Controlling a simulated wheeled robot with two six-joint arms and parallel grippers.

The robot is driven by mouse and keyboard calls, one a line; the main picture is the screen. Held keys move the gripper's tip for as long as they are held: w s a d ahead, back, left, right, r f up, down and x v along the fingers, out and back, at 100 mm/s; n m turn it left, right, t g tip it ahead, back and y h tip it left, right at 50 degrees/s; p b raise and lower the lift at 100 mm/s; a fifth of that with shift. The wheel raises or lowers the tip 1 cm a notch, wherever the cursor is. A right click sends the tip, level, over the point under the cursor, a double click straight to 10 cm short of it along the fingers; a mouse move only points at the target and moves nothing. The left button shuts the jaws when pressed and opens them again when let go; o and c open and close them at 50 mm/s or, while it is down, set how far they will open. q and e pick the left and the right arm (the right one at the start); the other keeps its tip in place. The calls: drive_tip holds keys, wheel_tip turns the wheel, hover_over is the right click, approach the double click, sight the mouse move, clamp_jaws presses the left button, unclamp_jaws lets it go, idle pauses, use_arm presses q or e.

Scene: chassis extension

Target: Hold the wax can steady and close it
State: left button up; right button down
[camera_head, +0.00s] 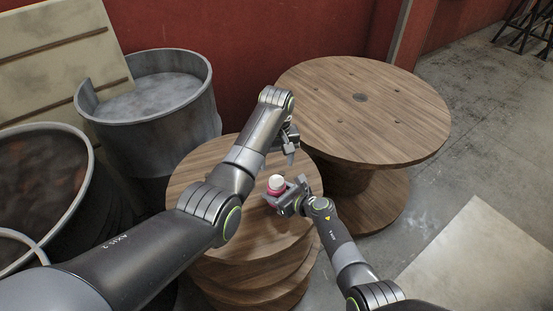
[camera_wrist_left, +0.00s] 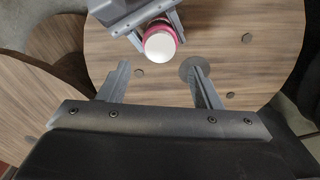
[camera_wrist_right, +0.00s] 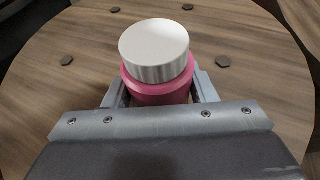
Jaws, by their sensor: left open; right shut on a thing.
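The wax can is pink (camera_wrist_right: 162,90) with a white ribbed lid (camera_wrist_right: 154,45) on its top. It stands upright on the round wooden top; the head view shows it near the middle (camera_head: 276,191). My right gripper (camera_head: 291,193) is shut on the can's pink body, one finger on each side. The lid sits slightly off to the left in the right wrist view; I cannot tell how tightly it is seated. My left gripper (camera_head: 289,153) is open and empty, above and beyond the can. In the left wrist view the lid (camera_wrist_left: 160,46) lies just past its parted fingertips (camera_wrist_left: 160,67).
The can's wooden spool table (camera_head: 200,175) has free surface around it. A larger wooden spool (camera_head: 400,110) stands behind right. A grey metal tub (camera_head: 165,125) and another round barrel (camera_head: 85,190) stand at left, near my left arm. A red wall (camera_head: 240,40) is behind.

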sight(276, 180)
idle(0.4)
use_arm(q)
drive_tip(key=shift+f, duration=4)
drive_tip(key=c, duration=1)
drive_tip(key=o, duration=1.2)
drive_tip(key=shift+r, duration=0.15)
wheel_tip(276, 180, up, 12)
drive_tip(key=shift+f, duration=0.15)
